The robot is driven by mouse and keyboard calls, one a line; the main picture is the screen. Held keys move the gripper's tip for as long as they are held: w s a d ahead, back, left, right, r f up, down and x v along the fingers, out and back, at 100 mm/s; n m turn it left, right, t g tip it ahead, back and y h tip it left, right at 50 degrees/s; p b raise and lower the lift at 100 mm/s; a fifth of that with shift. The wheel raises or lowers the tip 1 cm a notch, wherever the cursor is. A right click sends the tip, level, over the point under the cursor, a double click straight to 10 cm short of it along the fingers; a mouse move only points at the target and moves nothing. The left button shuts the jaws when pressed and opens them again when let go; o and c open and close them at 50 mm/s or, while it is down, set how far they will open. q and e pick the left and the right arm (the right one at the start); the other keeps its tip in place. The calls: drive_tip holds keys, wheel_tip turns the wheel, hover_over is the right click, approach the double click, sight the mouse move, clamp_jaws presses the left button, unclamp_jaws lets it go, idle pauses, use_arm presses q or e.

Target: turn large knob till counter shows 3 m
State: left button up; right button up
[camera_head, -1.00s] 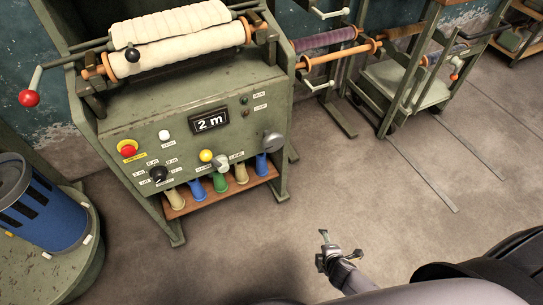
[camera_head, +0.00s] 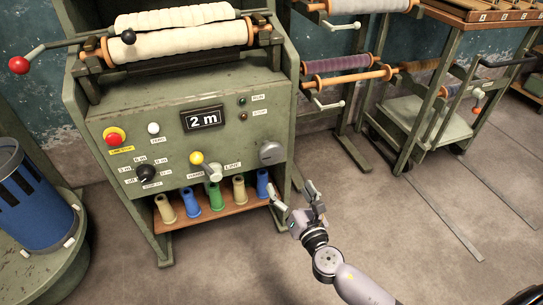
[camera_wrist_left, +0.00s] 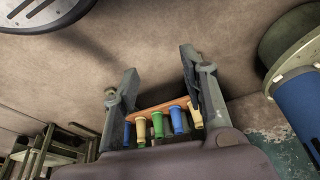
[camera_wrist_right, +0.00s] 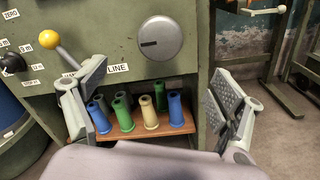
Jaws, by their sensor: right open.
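The large grey round knob (camera_head: 271,153) sits at the right end of the green machine panel, and shows near the top middle of the right wrist view (camera_wrist_right: 161,38). The counter (camera_head: 202,118) reads "2 m". My right gripper (camera_head: 293,196) is open and empty, below and to the right of the large knob and apart from it. In the right wrist view the knob lies beyond and between its spread fingers (camera_wrist_right: 158,78). My left gripper (camera_wrist_left: 158,62) shows only in its own wrist view, with its fingers apart and nothing between them.
The panel also has a black knob (camera_head: 149,173), a yellow-tipped lever (camera_head: 197,158) and a red button (camera_head: 115,136). Several coloured spools stand on a wooden shelf (camera_head: 210,221) underneath. A blue drum (camera_head: 35,198) stands left. Racks (camera_head: 420,125) stand right. Floor in front is open.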

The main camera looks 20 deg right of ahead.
sight(273, 157)
drive_tip(key=w, duration=0.9)
drive_tip(key=shift+w+a+b, duration=0.15)
drive_tip(key=shift+w+b, duration=0.15)
drive_tip(key=w+b, duration=0.1)
drive_tip(key=w, duration=0.3)
drive_tip(key=shift+w+a, duration=0.1)
drive_tip(key=shift+w, duration=0.5)
use_arm(q)
drive_tip(key=w+t, duration=0.1)
drive_tip(key=w, duration=0.1)
drive_tip(key=w+d+t, duration=0.1)
drive_tip(key=w, duration=0.1)
drive_tip(key=shift+w+d+r+h, duration=0.15)
drive_tip(key=shift+w+r+h, duration=0.05)
drive_tip(key=shift+h, duration=0.1)
use_arm(e)
drive_tip(key=shift+c, duration=0.2)
drive_tip(key=c, duration=1.1)
drive_tip(key=shift+c, duration=0.2)
